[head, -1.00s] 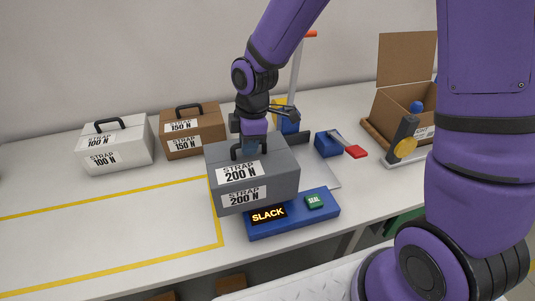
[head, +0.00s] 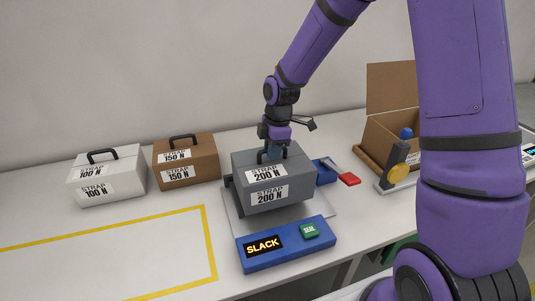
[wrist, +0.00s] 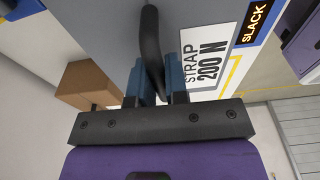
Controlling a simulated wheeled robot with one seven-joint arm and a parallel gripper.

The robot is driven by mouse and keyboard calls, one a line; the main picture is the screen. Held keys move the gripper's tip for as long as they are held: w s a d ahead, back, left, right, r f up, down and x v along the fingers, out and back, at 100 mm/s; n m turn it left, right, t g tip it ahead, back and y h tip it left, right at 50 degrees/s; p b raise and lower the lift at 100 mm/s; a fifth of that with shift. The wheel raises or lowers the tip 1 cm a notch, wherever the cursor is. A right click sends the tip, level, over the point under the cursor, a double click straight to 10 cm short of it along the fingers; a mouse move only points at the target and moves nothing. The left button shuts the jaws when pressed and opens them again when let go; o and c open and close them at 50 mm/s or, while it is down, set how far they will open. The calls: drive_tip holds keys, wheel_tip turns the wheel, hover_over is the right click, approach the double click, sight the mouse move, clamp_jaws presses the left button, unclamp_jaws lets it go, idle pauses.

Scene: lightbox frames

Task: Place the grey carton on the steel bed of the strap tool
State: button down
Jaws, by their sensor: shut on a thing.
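The grey carton (head: 273,180), labelled STRAP 200 N, hangs from my gripper (head: 272,153) by its black handle. In the wrist view the blue fingers of my gripper (wrist: 157,82) are closed around the handle (wrist: 150,45) of the grey carton (wrist: 95,25). The carton is over the steel bed (head: 312,208) of the strap tool and hides much of it. A shadow lies under the carton; whether its base touches the bed is hard to tell. The blue front panel (head: 285,258) of the tool shows SLACK and a green SEAL button (head: 310,230).
A white carton (head: 107,175) and a brown carton (head: 186,160) stand to the left. A red-tipped lever (head: 348,179) is right of the bed. An open cardboard box (head: 385,135) stands at the right. The yellow-outlined area (head: 110,250) is empty.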

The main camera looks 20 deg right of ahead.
drive_tip(key=shift+w+d, duration=0.35)
drive_tip(key=shift+d, duration=0.1)
drive_tip(key=shift+d+f, duration=0.1)
drive_tip(key=shift+f, duration=0.05)
drive_tip(key=shift+w+f, duration=0.1)
drive_tip(key=shift+f, duration=1.6)
drive_tip(key=c, duration=1.1)
unclamp_jaws()
